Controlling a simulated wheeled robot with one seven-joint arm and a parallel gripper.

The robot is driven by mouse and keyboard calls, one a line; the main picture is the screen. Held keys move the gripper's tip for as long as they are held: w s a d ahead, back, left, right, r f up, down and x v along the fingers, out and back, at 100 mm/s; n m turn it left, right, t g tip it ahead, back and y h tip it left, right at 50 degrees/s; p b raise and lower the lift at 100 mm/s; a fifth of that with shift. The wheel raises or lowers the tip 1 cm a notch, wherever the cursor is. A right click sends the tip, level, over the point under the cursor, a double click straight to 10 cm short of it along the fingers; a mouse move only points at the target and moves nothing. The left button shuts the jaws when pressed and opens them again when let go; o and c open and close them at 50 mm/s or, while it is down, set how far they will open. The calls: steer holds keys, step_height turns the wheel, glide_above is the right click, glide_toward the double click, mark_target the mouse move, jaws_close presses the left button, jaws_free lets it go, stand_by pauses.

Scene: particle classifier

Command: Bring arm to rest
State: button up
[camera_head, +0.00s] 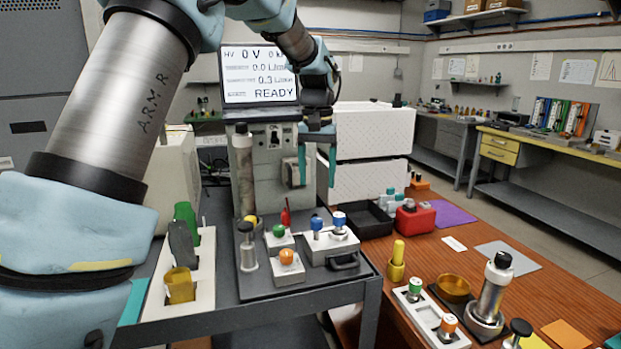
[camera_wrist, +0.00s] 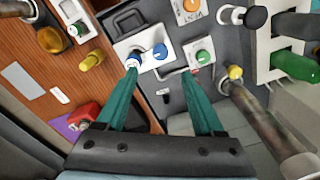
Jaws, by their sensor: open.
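My gripper (camera_head: 317,168) hangs in the air in front of the classifier machine (camera_head: 262,168), its two teal fingers pointing down. It is open, with nothing visible between the fingertips, which also show apart in the wrist view (camera_wrist: 162,76). The wrist view also shows a blue knob (camera_wrist: 160,51) and a green knob (camera_wrist: 203,56) beyond the fingertips. My arm crosses the upper left of the head view. The machine's screen (camera_head: 259,75) reads READY.
A dark cart (camera_head: 345,295) bears the knobs and a white rack (camera_head: 205,290) with green and yellow pieces. The wooden table (camera_head: 455,262) on the right holds a red case (camera_head: 415,219), a black tray (camera_head: 368,221) and a metal cylinder (camera_head: 490,291). White boxes stand behind my gripper.

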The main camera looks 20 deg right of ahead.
steer(key=a+f+n, duration=0.2)
steer(key=a, duration=0.8)
steer(key=a+f+n, duration=0.1)
steer(key=a+f, duration=0.1)
steer(key=a, duration=0.8)
steer(key=s+a+f+n, duration=0.1)
steer(key=s+a+f, duration=0.1)
steer(key=s+a, duration=0.3)
steer(key=s+a+f+n+t, duration=0.1)
steer(key=s+a+f, duration=0.2)
steer(key=a, duration=0.8)
steer(key=s, duration=0.2)
steer(key=shift+s+a+f+n+t, duration=0.2)
steer(key=shift+s+a+n+t, duration=0.1)
steer(key=shift+s+a+n, duration=0.1)
